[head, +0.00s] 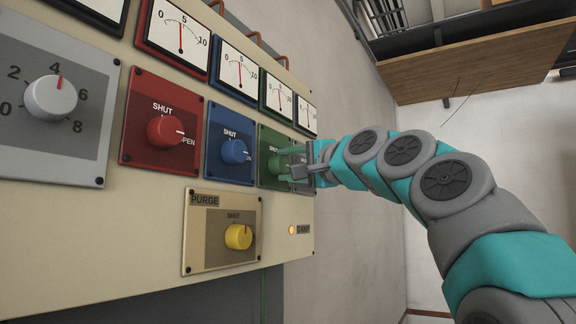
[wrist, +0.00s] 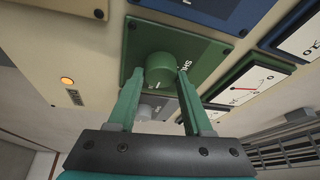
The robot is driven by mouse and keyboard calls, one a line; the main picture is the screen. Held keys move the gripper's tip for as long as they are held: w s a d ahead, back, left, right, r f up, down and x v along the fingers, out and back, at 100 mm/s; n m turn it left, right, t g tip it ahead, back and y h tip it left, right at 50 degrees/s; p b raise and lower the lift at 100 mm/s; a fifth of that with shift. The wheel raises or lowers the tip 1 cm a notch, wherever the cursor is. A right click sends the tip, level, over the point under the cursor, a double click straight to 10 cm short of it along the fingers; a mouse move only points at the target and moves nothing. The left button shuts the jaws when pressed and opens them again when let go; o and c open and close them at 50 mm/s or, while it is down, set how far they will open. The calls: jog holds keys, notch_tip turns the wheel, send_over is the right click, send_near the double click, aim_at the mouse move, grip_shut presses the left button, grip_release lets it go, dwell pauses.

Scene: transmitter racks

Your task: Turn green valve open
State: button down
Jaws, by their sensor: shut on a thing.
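In the head view my gripper (head: 287,164) reaches the panel from the right and hides much of the knob. A short light mark shows on the knob's lower edge in the wrist view; its exact setting is hard to tell.
A red knob (head: 165,131), a blue knob (head: 235,151) and a yellow PURGE knob (head: 238,237) share the console. A large white dial knob (head: 51,98) is at the left. Gauges (head: 240,73) run above. A lit amber lamp (head: 292,230) is below the green panel.

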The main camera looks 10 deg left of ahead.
jog(key=shift+c, duration=1.6)
grip_release()
jog(key=b+v, duration=0.2)
jog(key=v, duration=0.6)
